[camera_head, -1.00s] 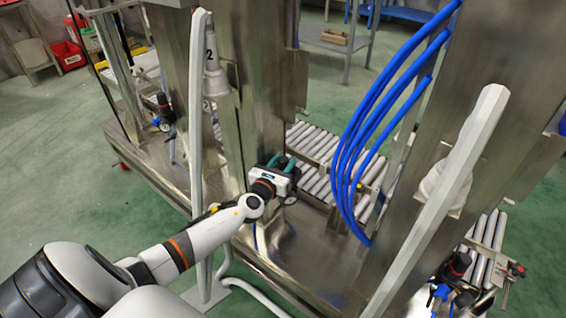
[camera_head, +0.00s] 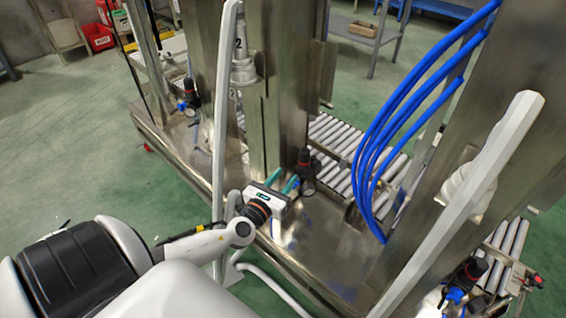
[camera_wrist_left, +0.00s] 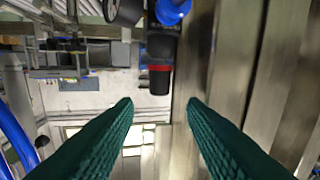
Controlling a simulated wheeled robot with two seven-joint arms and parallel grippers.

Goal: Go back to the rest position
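My left gripper (camera_head: 283,181) comes in from the left in the head view and hangs in front of the steel machine. Its two green fingers point away from me, and they also show in the left wrist view (camera_wrist_left: 160,104). The fingers are apart with nothing between them, so the gripper is open and empty. My right gripper is not in either view.
A black and red regulator (camera_head: 306,165) stands close beyond the left fingertips. A white post (camera_head: 226,110) rises near my left arm. Blue hoses (camera_head: 395,125) and a slanted white bar (camera_head: 465,190) are at the right. A roller conveyor (camera_head: 335,140) lies behind. Green floor at left is clear.

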